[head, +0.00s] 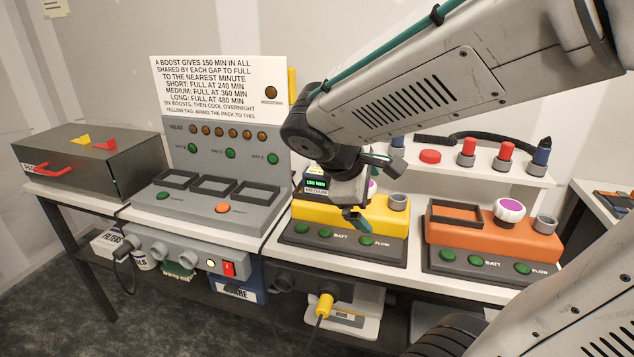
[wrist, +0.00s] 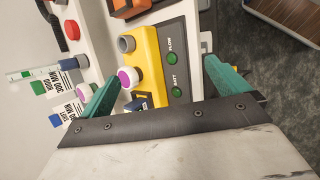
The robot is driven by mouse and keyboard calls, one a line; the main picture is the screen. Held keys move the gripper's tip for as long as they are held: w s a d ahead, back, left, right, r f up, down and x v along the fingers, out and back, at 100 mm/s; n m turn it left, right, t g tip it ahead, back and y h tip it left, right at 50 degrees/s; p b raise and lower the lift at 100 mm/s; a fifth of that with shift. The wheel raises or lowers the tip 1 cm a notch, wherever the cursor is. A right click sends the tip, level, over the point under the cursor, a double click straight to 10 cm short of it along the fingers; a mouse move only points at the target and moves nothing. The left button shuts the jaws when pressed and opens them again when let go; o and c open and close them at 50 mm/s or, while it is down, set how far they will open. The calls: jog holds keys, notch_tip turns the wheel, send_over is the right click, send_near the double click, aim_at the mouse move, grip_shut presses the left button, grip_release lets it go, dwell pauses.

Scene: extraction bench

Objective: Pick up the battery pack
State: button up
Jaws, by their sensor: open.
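A dark battery pack (head: 315,184) with a green "150 MIN" display sits at the left end of the yellow unit (head: 377,222) on the bench. My gripper (head: 357,218) partly hides it and the unit in the head view. In the wrist view, my open gripper (wrist: 162,72) has its teal fingers apart over the yellow unit (wrist: 152,62), with nothing held. A small dark piece with a yellow mark (wrist: 139,102) shows between the fingers near the left one; I cannot tell whether it is the pack.
An orange unit (head: 470,232) with an empty tray stands to the right. A grey charging panel (head: 215,205) with several empty bays and a sign (head: 218,85) stand to the left. A grey box (head: 90,152) is at far left. Red and blue capped items stand on the shelf (head: 490,172) behind.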

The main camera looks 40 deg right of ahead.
jog(key=w+d+f+n+t+h, duration=0.1)
jog(key=w+d+n+t+h, duration=0.2)
jog(key=w+n, duration=0.5)
jog(key=n+t, duration=0.4)
jog(key=n, duration=0.6)
send_near(318, 172)
jog(key=x, duration=0.4)
jog(key=shift+w+d+f, duration=0.1)
jog(key=shift+w+f, duration=0.1)
jog(key=shift+w, duration=0.15)
jog(key=shift+w+d+f+n, duration=0.1)
jog(key=shift+w+f+n, duration=0.1)
jog(key=shift+w+n, duration=0.1)
jog(key=x, duration=0.7)
jog(key=shift+s+d, duration=0.2)
jog(key=shift+d, duration=0.2)
jog(key=c, duration=1.5)
